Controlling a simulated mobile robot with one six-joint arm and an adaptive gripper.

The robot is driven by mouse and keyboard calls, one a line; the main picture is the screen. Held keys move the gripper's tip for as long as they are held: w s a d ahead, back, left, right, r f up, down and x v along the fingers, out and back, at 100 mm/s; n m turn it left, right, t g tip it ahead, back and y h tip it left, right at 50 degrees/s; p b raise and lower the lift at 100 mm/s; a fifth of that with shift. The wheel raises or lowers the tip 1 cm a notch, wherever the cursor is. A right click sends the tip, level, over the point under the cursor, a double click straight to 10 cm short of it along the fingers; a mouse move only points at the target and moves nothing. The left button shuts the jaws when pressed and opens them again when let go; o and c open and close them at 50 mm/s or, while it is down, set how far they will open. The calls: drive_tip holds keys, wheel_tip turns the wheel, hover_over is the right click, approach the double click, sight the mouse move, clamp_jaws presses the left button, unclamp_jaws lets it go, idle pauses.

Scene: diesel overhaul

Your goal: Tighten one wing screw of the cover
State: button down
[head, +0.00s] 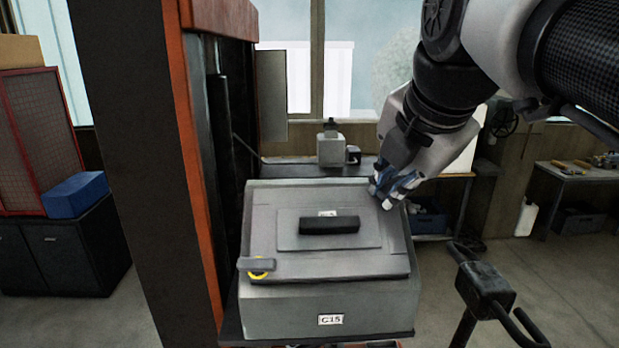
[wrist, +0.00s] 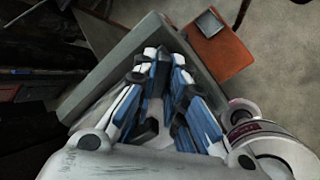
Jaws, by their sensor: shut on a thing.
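The grey cover (head: 350,265) lies on a grey box (head: 275,312) labelled C15, with a black handle (head: 330,225) in its middle. A grey wing screw (head: 257,264) with a yellow ring under it sits at the cover's front left corner. My gripper (head: 387,202) points down at the cover's back right corner, its fingers closed in on a wing screw there. That screw is hidden by the fingers in the head view. In the wrist view my blue and white fingers (wrist: 160,75) converge over the grey box edge (wrist: 112,55); the screw between them cannot be made out.
An orange and black post (head: 195,150) stands close along the box's left side. A small grey device (head: 331,150) stands behind the box. A workbench (head: 585,172) is at the far right. The floor (head: 575,270) at the right is mostly clear.

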idle(0.3)
drive_tip(key=m, duration=0.4)
drive_tip(key=shift+m, duration=0.3)
drive_tip(key=shift+m, duration=0.5)
drive_tip(key=m, duration=0.3)
drive_tip(key=shift+m, duration=0.3)
drive_tip(key=m, duration=0.3)
drive_tip(key=shift+m, duration=0.7)
